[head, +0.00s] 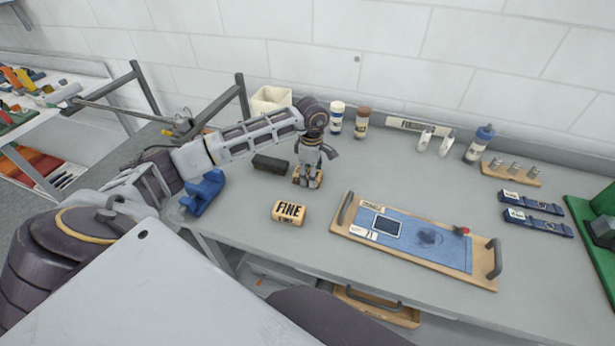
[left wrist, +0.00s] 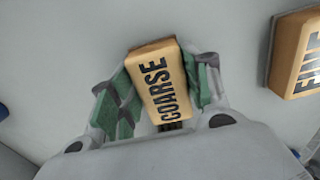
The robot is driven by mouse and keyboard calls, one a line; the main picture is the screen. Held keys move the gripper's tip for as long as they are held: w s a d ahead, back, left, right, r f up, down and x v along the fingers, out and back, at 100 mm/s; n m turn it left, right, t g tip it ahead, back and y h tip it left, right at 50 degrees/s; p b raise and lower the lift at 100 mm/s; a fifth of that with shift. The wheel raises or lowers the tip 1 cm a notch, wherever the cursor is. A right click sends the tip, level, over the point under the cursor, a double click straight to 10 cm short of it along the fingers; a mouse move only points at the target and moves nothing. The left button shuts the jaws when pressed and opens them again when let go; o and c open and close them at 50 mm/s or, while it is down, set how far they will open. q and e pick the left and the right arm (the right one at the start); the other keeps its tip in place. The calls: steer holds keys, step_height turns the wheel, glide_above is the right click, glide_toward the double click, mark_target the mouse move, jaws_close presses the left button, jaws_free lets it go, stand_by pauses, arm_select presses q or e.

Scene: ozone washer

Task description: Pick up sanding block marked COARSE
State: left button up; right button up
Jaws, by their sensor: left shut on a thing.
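The sanding block marked COARSE (left wrist: 157,82) is tan with black letters and lies between the green-padded fingers of my left gripper (left wrist: 160,90) in the left wrist view. The gripper is shut on it. In the head view my left gripper (head: 308,180) points down at the bench, and the block is mostly hidden by the fingers. Whether the block touches the bench is unclear. The sanding block marked FINE (head: 289,212) lies apart from it, nearer the front edge; it also shows in the left wrist view (left wrist: 296,55). My right gripper is not in view.
A wooden tray with a blue mat (head: 345,215) lies right of the FINE block. A dark block (head: 270,164) and a blue holder (head: 203,192) are to the left. Bottles (head: 337,117) and a cream bin (head: 270,100) stand behind. Blue tools (head: 530,202) lie far right.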

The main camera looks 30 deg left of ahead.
arm_select(q)
steer(key=shift+c, duration=0.9)
steer(key=shift+r, duration=0.7)
step_height(320, 180, up, 7)
steer(key=shift+f+b, duration=0.2)
steer(key=shift+b, duration=0.35)
steer(key=shift+r, duration=1)
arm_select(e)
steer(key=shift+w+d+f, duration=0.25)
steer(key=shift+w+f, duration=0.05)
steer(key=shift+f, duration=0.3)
